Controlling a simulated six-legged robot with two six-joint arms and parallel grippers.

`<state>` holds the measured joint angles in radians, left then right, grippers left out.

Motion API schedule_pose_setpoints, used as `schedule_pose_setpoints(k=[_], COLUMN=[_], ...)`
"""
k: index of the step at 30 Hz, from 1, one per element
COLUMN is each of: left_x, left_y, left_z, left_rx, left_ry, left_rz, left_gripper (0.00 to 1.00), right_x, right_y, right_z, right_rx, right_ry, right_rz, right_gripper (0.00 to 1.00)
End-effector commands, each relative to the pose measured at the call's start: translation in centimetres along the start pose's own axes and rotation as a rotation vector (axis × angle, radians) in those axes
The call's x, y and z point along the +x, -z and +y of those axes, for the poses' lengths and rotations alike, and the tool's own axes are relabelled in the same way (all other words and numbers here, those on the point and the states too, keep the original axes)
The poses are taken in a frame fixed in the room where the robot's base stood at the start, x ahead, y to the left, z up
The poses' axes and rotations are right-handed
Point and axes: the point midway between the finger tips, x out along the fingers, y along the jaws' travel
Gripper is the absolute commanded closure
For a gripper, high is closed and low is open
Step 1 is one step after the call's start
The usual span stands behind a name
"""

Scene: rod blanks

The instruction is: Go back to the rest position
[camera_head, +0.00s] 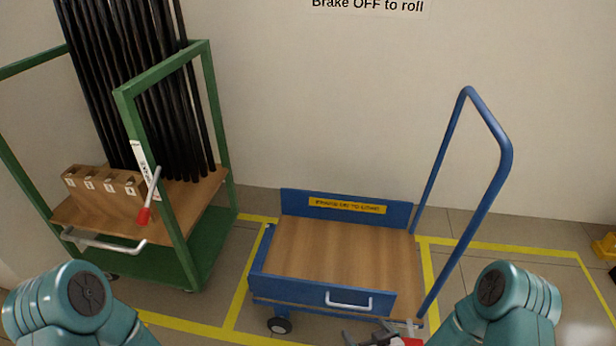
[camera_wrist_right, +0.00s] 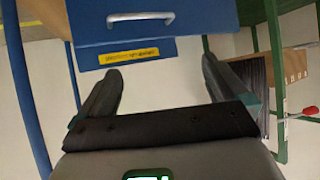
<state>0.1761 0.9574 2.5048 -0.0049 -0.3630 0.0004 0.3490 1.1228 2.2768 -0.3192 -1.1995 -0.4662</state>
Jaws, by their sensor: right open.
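My right gripper (camera_head: 378,338) shows at the bottom edge of the head view, in front of the blue cart (camera_head: 275,285). In the right wrist view my right gripper (camera_wrist_right: 160,75) is open, with nothing between its fingers. The blue cart's front panel (camera_wrist_right: 150,38) is beyond the fingers there, and the picture looks upside down. Teal links of my left and right arms show at the bottom corners of the head view. My left gripper is out of view.
A green rack (camera_head: 178,205) at left holds several black rods (camera_head: 140,80) and a red-tipped lever (camera_head: 145,208). The cart's wooden deck (camera_head: 330,250) is empty; its tall blue handle (camera_head: 505,160) rises at right. A red-and-white part (camera_head: 408,341) sits beside the gripper.

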Motion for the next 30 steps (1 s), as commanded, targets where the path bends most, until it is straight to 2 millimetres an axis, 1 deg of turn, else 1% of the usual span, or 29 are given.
schedule_pose_setpoints(k=[1,3,4,7,9,11,12,14,15,20,23,26,27,30], left_x=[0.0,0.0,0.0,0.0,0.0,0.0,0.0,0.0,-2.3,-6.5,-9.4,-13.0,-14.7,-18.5], left_y=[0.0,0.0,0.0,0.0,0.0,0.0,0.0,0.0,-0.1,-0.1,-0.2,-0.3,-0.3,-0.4], left_z=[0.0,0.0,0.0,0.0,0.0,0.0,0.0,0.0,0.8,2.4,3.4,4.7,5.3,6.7], left_rx=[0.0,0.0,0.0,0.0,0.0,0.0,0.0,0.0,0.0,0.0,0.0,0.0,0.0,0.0], left_ry=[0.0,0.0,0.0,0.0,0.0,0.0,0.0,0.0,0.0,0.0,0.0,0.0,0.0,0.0], left_rz=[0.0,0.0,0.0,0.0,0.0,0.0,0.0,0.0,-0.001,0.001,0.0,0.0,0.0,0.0], left_gripper=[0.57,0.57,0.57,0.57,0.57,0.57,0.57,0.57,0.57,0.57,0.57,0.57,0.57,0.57], right_x=[-0.9,-2.5,-3.3,-6.5,-8.8,-10.8,-12.1,-13.4,-14.5,-16.8,-18.5,-20.5,-21.5,-23.6], right_y=[0.1,-1.2,-2.0,-4.8,-7.2,-9.0,-10.0,-11.0,-8.7,-5.0,-2.4,0.8,2.3,5.8], right_z=[-2.4,-4.6,-5.3,-7.1,-7.8,-8.6,-9.1,-9.7,-9.7,-9.9,-10.0,-10.1,-10.2,-10.4], right_rx=[0.023,0.082,0.112,0.223,0.316,0.388,0.441,0.527,0.522,0.517,0.516,0.516,0.515,0.515], right_ry=[0.053,0.097,0.107,0.122,0.112,0.104,0.095,0.074,0.073,0.075,0.076,0.076,0.076,0.076], right_rz=[-0.091,-0.236,-0.299,-0.508,-0.653,-0.769,-0.847,-0.944,-0.928,-0.925,-0.924,-0.924,-0.923,-0.923], right_gripper=[0.0,0.0,0.0,0.0,0.0,0.0,0.0,0.0,0.0,0.0,0.0,0.0,0.0,0.0])
